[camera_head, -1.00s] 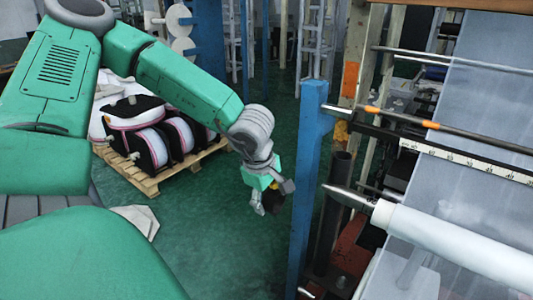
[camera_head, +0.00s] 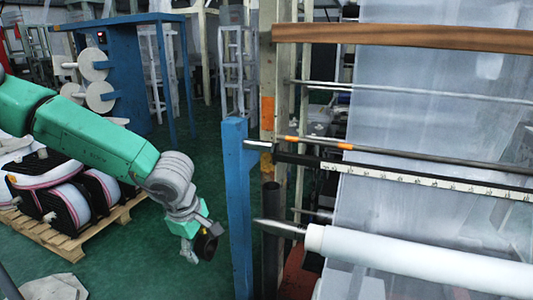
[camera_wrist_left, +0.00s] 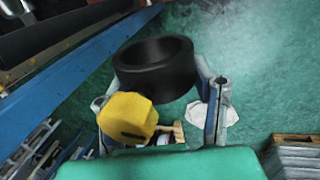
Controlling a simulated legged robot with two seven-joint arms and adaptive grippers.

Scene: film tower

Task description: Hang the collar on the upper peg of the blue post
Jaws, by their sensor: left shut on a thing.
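My left gripper (camera_head: 196,247) hangs low, just left of the blue post (camera_head: 237,205), shut on the collar (camera_head: 208,243). In the left wrist view the collar is a thick black ring (camera_wrist_left: 140,84) held at the fingers, its opening showing. A yellow block (camera_wrist_left: 128,117) sits close beside it; I cannot tell whether they are joined. The upper peg (camera_head: 258,145) is a short silver rod near the post's top, pointing right, above the collar in the picture. The blue post (camera_wrist_left: 75,75) crosses the left wrist view's upper left. My right gripper is not in view.
A white roll (camera_head: 420,262) on a pointed metal shaft (camera_head: 278,227) stands right of the post, by a dark upright tube (camera_head: 270,240). A loaded pallet (camera_head: 70,240) is at left.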

